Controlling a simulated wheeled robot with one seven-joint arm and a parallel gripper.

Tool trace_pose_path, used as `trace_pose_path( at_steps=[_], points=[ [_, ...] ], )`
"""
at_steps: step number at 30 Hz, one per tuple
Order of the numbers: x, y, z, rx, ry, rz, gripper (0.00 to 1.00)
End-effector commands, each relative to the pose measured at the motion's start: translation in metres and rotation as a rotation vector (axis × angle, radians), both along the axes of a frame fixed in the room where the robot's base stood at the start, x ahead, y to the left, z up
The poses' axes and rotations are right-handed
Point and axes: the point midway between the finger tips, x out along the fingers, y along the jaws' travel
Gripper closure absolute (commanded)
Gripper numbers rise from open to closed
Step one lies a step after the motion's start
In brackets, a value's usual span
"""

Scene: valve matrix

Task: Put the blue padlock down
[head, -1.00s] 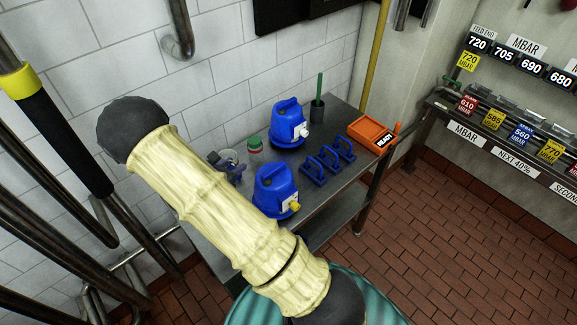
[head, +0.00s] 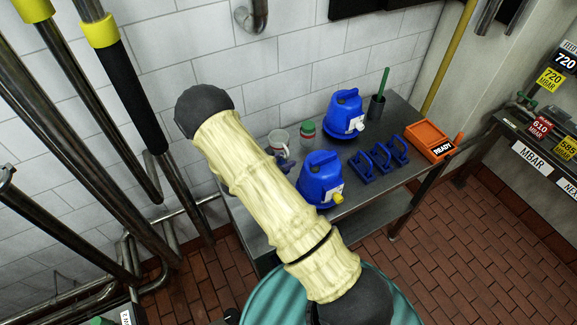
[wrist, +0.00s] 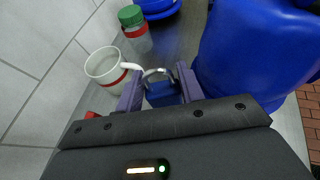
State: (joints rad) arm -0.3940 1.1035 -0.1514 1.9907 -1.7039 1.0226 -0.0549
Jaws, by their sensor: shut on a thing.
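The blue padlock (wrist: 162,93) with its silver shackle sits between the two purple fingers of my gripper (wrist: 160,91) in the wrist view. My gripper is shut on it, close over the grey metal table (head: 250,222). I cannot tell whether the padlock touches the table top. In the head view my pale-sleeved arm covers most of my gripper, and only a small dark-blue part shows beside the mug.
A white mug (wrist: 105,66) stands left of the padlock, with a green-lidded jar (wrist: 135,28) behind it. A big blue container (wrist: 250,50) is close on the right. Further right are three blue handled pieces (head: 378,162) and an orange READY tray (head: 430,142).

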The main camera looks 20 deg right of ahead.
Motion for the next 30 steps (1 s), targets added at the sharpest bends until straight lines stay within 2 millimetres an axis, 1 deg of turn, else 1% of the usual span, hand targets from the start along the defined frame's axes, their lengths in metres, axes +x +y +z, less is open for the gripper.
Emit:
trace_pose_path(
  at_steps=[3,13,16,21,24,30],
  points=[
    [0.001,0.0,-0.006,-0.001,0.0,0.0,0.91],
    [0.0,0.0,-0.009,0.0,0.001,0.0,0.91],
    [0.0,0.0,-0.018,-0.001,0.001,-0.001,0.91],
    [0.0,-0.001,-0.039,-0.001,0.002,0.0,0.91],
    [0.0,0.0,-0.047,0.0,0.0,0.0,0.91],
    [0.0,0.0,-0.049,0.001,-0.001,0.001,0.91]
  ],
)
